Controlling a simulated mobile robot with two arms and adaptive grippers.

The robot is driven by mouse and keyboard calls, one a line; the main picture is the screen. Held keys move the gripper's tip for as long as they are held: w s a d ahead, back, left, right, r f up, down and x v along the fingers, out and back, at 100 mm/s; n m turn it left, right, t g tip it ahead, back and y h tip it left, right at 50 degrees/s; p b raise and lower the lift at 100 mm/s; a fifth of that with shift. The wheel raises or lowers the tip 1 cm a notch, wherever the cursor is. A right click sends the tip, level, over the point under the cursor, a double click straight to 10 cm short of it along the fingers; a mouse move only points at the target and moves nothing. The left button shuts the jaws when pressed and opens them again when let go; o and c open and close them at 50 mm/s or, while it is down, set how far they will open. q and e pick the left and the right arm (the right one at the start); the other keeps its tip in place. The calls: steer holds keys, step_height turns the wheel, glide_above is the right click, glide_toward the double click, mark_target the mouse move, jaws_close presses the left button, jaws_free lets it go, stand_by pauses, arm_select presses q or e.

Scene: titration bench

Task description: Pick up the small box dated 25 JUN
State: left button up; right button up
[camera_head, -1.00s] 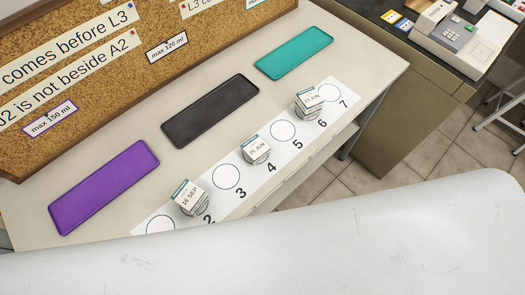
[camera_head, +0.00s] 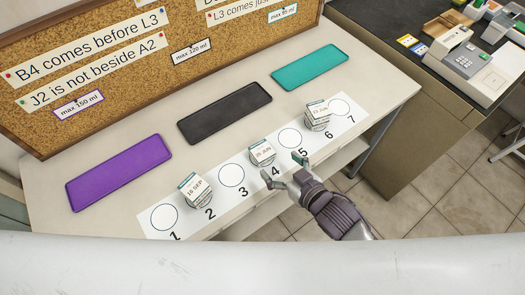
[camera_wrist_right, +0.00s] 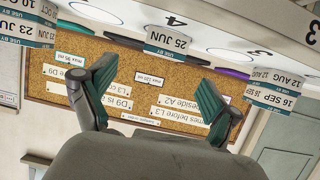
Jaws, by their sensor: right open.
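The small box dated 25 JUN (camera_head: 262,153) stands on spot 4 of the white numbered strip. Its white label with a teal band also shows in the right wrist view (camera_wrist_right: 167,42), at the top centre. My right gripper (camera_head: 283,167) is open at the front edge of the strip, just in front of this box and a little to its right. In the right wrist view its two teal-padded fingers (camera_wrist_right: 157,82) are spread, and nothing is between them. The box appears beyond the fingertips, apart from them. My left gripper is in neither view.
Spots 1, 3, 5 and 7 are empty. Purple (camera_head: 118,172), black (camera_head: 225,111) and teal (camera_head: 310,67) trays lie behind, all empty. A corkboard (camera_head: 150,80) stands behind them.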

mark_target(266, 155)
steer(key=x, duration=0.4)
steer(key=shift+d, duration=0.1)
steer(key=shift+w+a+f, duration=0.2)
steer(key=shift+w+a, duration=0.1)
steer(key=shift+a, duration=0.05)
steer(key=p+x, duration=0.1)
steer(key=x, duration=0.3)
steer(key=shift+a+f, duration=0.15)
steer(key=shift+f, duration=0.15)
steer(key=shift+c, duration=0.3)
steer(key=c, duration=1.2)
steer(key=shift+r, duration=0.15)
